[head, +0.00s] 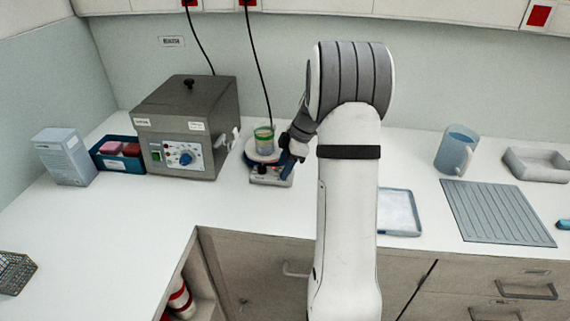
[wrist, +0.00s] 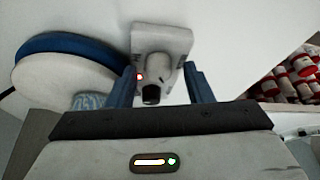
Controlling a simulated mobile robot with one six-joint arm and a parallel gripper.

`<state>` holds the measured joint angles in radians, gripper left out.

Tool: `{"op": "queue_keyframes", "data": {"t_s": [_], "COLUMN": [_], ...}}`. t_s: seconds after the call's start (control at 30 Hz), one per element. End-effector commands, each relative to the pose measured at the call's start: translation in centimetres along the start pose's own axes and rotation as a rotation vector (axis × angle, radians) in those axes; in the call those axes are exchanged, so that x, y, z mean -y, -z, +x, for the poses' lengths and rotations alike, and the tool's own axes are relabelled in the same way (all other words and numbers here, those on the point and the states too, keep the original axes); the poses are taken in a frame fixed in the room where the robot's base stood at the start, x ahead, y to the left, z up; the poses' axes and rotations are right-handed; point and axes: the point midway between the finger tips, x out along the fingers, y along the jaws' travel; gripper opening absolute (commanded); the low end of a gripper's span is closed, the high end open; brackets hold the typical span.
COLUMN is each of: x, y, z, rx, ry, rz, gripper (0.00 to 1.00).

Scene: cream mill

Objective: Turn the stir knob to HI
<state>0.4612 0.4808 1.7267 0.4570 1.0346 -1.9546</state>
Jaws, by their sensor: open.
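The stirrer (head: 270,179) stands on the white counter, with a small beaker (head: 264,141) of greenish contents on its round plate. In the wrist view the stirrer's light grey control box (wrist: 163,42) carries a dark-tipped stir knob (wrist: 151,93) and a lit red lamp beside it. My gripper (wrist: 160,84) is open, its two blue fingers on either side of the knob; I cannot tell whether they touch it. In the head view my gripper (head: 287,168) is at the stirrer's front right, partly hidden by my arm. Any HI mark is too small to read.
A grey oven-like box (head: 188,110) with a blue dial stands left of the stirrer. A blue tray (head: 104,160) and a carton (head: 64,157) are further left. A shallow tray (head: 398,212), a mug (head: 456,150) and a ribbed mat (head: 495,211) lie right. A black cable hangs behind the stirrer.

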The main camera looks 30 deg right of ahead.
Motion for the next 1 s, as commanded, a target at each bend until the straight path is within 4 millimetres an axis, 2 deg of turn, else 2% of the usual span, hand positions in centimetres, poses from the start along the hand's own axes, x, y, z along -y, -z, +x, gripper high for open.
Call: {"op": "queue_keyframes", "data": {"t_s": [0.17,0.7,1.0], "x": [0.01,0.06,0.11], "y": [0.02,0.06,0.01], "z": [0.01,0.03,0.25], "rx": [0.0,0.0,0.001], "ry": [0.0,0.002,-0.012], "rz": [0.0,-0.001,0.033], "gripper": [0.46,0.02,0.02]}}
